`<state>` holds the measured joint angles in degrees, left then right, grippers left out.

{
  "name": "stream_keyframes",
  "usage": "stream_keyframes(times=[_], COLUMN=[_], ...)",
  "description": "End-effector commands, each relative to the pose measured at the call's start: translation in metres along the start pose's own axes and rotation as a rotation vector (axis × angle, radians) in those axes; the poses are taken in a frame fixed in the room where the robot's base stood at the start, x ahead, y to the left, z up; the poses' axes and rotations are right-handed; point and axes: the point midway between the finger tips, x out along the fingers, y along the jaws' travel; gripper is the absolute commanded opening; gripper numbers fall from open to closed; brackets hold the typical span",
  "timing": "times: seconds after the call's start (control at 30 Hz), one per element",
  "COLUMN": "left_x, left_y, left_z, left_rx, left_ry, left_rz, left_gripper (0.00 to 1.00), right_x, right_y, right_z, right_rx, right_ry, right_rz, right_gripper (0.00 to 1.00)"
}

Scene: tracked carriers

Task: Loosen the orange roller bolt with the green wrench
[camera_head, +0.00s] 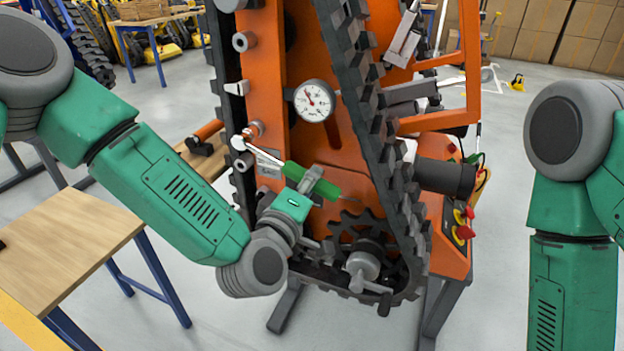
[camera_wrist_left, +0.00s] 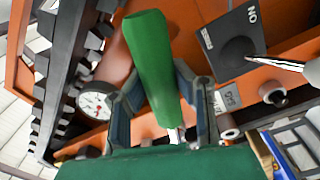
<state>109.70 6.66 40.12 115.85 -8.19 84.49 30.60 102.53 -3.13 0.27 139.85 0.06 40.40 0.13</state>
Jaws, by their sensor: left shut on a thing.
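The orange carrier frame (camera_head: 262,60) stands upright in the head view, with a dark track around it. The orange roller bolt (camera_head: 254,130) appears to be the small orange-brown stub at the frame's left side. The green wrench (camera_head: 325,187) has a green handle and a thin metal shaft running up and left to a pale head (camera_head: 238,143). That head is close to the bolt; I cannot tell whether it fits on it. My left gripper (camera_head: 311,179) is shut on the green handle, which also shows between the fingers in the wrist view (camera_wrist_left: 155,70). My right gripper is out of view.
A dial gauge (camera_head: 313,101) sits on the frame right above the wrench. A toothed sprocket (camera_head: 360,240) and the track (camera_head: 365,90) are close to my left arm. A wooden-topped table (camera_head: 70,240) stands at left. A control box (camera_head: 455,225) is at right.

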Motion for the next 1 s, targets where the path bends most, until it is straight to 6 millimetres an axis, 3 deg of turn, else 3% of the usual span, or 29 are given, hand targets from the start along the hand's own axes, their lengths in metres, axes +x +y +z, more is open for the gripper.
stream_keyframes(times=[0.43,1.0], left_x=[-0.002,-0.03], left_y=[-0.001,-0.001], left_z=[0.0,-0.001], left_rx=[0.017,0.017], left_ry=[0.001,0.001], left_rz=[0.003,0.002], left_gripper=[0.0,0.0], right_x=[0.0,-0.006], right_y=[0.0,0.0], right_z=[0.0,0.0], right_rx=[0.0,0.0], right_ry=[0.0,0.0], right_rz=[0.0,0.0], right_gripper=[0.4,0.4])
